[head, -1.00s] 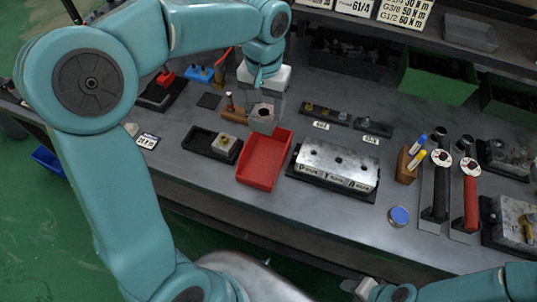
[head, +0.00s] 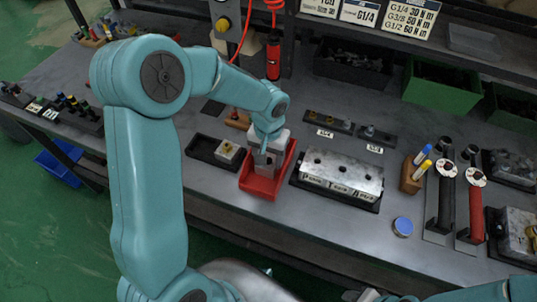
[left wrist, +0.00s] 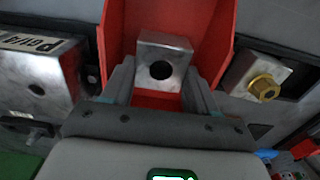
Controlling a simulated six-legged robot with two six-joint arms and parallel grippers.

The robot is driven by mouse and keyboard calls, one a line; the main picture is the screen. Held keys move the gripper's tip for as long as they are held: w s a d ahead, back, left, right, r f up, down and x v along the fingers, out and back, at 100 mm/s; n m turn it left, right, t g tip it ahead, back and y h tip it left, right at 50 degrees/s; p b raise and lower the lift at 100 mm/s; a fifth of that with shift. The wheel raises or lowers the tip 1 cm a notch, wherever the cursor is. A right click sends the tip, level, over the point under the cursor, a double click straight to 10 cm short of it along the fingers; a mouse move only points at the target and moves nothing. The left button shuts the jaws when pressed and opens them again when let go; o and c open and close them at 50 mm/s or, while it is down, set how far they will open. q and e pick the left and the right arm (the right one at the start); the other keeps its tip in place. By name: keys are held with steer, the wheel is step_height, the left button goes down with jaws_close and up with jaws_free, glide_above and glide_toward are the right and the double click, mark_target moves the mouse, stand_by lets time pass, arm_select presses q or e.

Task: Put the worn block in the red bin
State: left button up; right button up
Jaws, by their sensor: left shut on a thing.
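A grey metal block with a dark round hole (left wrist: 160,66) is between the fingers of my left gripper (left wrist: 158,82) in the left wrist view. I take it to be the worn block. In the head view my left gripper (head: 267,158) points down into the red bin (head: 262,188), shut on the block. The block is low, within the bin's walls; I cannot tell whether it touches the floor. The red bin also shows in the left wrist view (left wrist: 221,40). Of my right gripper only a small piece shows at the bottom edge of the head view (head: 352,296).
Left of the bin, a block with a brass fitting (head: 228,151) sits in a black tray (head: 201,148). Right of it stands a long metal manifold (head: 341,173). The bench front is clear.

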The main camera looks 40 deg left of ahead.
mark_target(269, 163)
arm_select(q)
steer(key=shift+s, duration=0.1)
steer(key=o, duration=1)
steer(key=shift+f, duration=0.1)
steer(key=shift+o, duration=0.2)
step_height(269, 163, up, 12)
steer(key=shift+r, duration=0.2)
